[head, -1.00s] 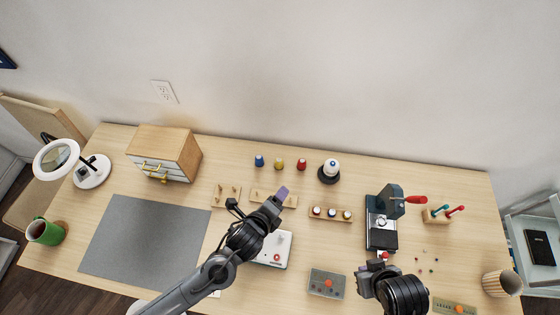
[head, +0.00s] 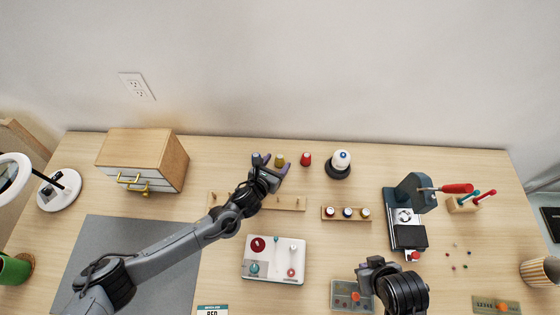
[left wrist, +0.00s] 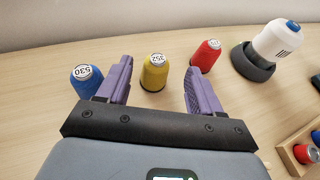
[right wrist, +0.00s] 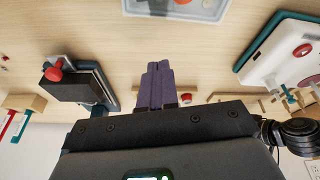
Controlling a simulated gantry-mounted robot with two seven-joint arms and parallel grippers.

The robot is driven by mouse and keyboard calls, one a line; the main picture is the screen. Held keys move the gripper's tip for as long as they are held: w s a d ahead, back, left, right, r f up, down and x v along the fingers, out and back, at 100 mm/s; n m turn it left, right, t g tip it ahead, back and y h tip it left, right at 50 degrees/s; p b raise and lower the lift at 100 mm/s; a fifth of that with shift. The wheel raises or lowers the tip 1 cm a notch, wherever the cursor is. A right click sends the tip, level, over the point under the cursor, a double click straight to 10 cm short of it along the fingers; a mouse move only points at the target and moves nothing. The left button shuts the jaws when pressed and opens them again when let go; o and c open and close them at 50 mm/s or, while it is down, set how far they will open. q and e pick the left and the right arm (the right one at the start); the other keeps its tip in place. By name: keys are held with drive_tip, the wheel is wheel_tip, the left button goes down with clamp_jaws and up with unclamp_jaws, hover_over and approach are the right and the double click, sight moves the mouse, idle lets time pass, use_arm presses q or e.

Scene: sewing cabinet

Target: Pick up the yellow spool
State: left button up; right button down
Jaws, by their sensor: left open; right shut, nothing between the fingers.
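The yellow spool (head: 279,160) stands upright at the back of the table, between a blue spool (head: 256,159) and a red spool (head: 305,160). My left gripper (head: 273,164) is open, just in front of it. In the left wrist view the yellow spool (left wrist: 155,72) stands between and slightly beyond the two purple fingers (left wrist: 157,75). The blue spool (left wrist: 86,80) is close outside the left finger, and the red spool (left wrist: 206,55) is beyond the right one. My right gripper (right wrist: 155,85) is shut and empty over the table's front right.
A drawer cabinet (head: 144,160) stands at the left. A spool rack (head: 346,213), a white panel (head: 273,259) and a dark press (head: 407,215) lie nearer the front.

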sight(279, 159)
use_arm(q)
drive_tip(key=shift+w+d+f, duration=0.2)
drive_tip(key=shift+w+f, duration=0.2)
drive_tip(key=shift+w, duration=0.2)
use_arm(e)
drive_tip(key=shift+a+f, duration=0.15)
drive_tip(key=shift+f, duration=0.1)
use_arm(q)
drive_tip(key=shift+b+x, duration=0.85)
drive_tip(key=shift+x, duration=1.35)
use_arm(e)
drive_tip(key=shift+f, duration=0.65)
use_arm(q)
drive_tip(key=shift+a, duration=0.1)
drive_tip(key=c, duration=1)
